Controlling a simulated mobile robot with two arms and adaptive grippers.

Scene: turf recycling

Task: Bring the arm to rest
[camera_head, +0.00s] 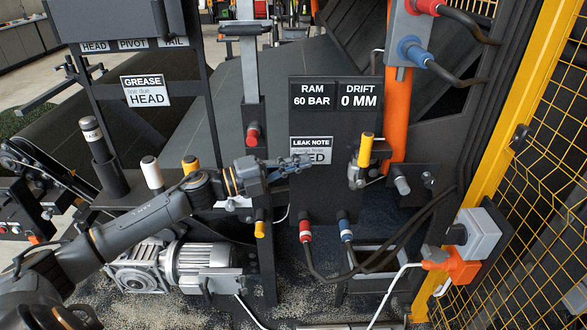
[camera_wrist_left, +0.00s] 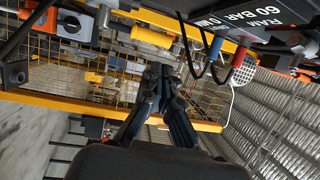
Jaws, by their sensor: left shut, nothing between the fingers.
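My left arm (camera_head: 150,217) comes in from the lower left of the head view. Its gripper (camera_head: 306,162) is shut and empty, pointing right in front of the black panel (camera_head: 354,96). The fingertips overlap the white "LEAK NOTE" card (camera_head: 311,144) and hide part of its lower word; I cannot tell if they touch it. In the left wrist view the shut fingers (camera_wrist_left: 160,80) stand in the middle with nothing between them. My right gripper is not in view.
A yellow-handled valve (camera_head: 365,152) stands right of the fingertips. Red (camera_head: 305,232) and blue (camera_head: 346,231) hose fittings hang below. An electric motor (camera_head: 195,264) sits under my arm. A yellow mesh guard (camera_head: 530,160) closes the right side. An orange post (camera_head: 394,120) stands before it.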

